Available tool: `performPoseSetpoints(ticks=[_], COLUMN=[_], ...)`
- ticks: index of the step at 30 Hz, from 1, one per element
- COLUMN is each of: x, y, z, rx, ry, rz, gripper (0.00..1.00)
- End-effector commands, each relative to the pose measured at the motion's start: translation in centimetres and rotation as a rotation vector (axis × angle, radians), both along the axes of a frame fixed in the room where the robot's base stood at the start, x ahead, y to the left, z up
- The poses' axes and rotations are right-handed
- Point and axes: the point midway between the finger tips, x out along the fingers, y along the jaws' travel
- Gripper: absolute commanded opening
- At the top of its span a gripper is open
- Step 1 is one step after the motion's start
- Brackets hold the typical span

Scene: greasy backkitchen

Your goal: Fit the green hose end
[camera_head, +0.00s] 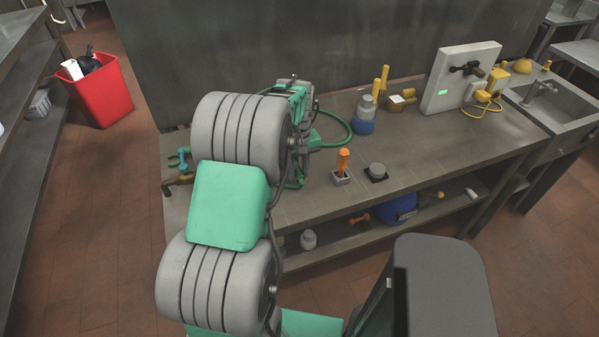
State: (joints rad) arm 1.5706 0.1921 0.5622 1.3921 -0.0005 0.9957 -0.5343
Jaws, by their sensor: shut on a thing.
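My gripper (299,98) is at the back left of the steel bench, mostly hidden behind my own arm. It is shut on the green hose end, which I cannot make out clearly. The green hose (349,127) curves out to the right of the gripper and loops back low over the bench. A pale upright panel (446,72) stands at the right of the bench, well apart from the gripper. It carries a dark tap fitting (466,69) and a small green label (443,92).
A sink (545,97) is at far right.

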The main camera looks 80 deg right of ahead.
Motion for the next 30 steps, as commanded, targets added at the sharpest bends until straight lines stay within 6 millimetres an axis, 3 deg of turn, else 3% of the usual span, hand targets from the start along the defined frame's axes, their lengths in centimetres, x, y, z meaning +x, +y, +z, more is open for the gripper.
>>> performPoseSetpoints(ticks=[18,19,28,30], x=[0.56,0.56,0.53,0.51], y=[-0.93,-0.93,-0.88,-0.87], z=[0.09,0.09,0.05,0.04], rx=[-0.003,-0.003,-0.001,-0.001], ry=[-0.001,-0.001,0.0,-0.001], rz=[0.001,0.001,0.001,0.001], gripper=[0.0,0.28,0.53,0.53])
